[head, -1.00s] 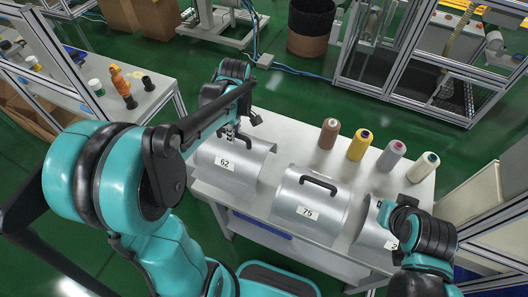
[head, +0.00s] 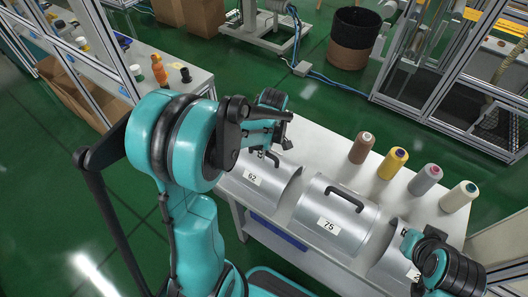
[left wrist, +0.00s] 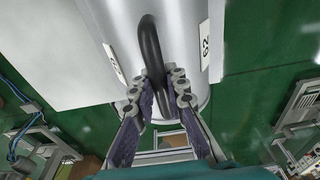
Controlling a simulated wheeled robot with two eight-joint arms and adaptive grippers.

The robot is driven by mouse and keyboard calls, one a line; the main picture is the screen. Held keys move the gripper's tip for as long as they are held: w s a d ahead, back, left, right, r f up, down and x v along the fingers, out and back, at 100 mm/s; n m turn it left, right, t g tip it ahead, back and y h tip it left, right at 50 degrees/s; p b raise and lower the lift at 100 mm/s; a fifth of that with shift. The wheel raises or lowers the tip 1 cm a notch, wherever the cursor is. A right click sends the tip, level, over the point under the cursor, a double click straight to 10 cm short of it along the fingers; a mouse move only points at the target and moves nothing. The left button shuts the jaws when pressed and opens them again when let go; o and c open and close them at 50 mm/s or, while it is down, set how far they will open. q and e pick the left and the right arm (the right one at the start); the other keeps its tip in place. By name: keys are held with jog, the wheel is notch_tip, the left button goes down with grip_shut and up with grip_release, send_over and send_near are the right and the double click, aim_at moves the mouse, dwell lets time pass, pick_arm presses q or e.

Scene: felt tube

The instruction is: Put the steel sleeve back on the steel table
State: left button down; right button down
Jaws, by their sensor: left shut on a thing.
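The steel sleeve marked 62 (head: 284,190) is at the left end of the steel table (head: 320,145), partly covered by my left arm. My left gripper (head: 266,152) is shut on its black handle. In the left wrist view the sleeve (left wrist: 185,30) shows below the gripper (left wrist: 156,84), with the handle (left wrist: 150,45) between the fingers. I cannot tell whether the sleeve touches the tabletop. My right gripper (head: 409,240) is by a third sleeve (head: 388,264) at the lower right; its fingers are too small to read.
The sleeve marked 75 (head: 345,235) stands in the middle of the table, right of sleeve 62. Brown (head: 361,148), yellow (head: 392,163), grey (head: 425,180) and cream (head: 458,196) thread cones stand along the back edge. A side bench (head: 185,95) is at the far left.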

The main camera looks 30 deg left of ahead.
pick_arm(q)
jog(key=c, duration=1.5)
grip_release()
jog(key=shift+f, duration=0.1)
jog(key=shift+c, duration=0.2)
jog(key=shift+r, duration=0.2)
notch_tip(320, 180, up, 11)
jog(key=d+p, duration=0.1)
jog(key=p, duration=0.2)
jog(key=s+d+r+m+t+h, duration=0.1)
jog(key=s+d+r+m+t, duration=0.3)
jog(key=m, duration=1.3)
jog(key=s+d+t, duration=0.3)
jog(key=s+d, duration=0.2)
jog(key=s, duration=0.2)
jog(key=shift+d, duration=0.3)
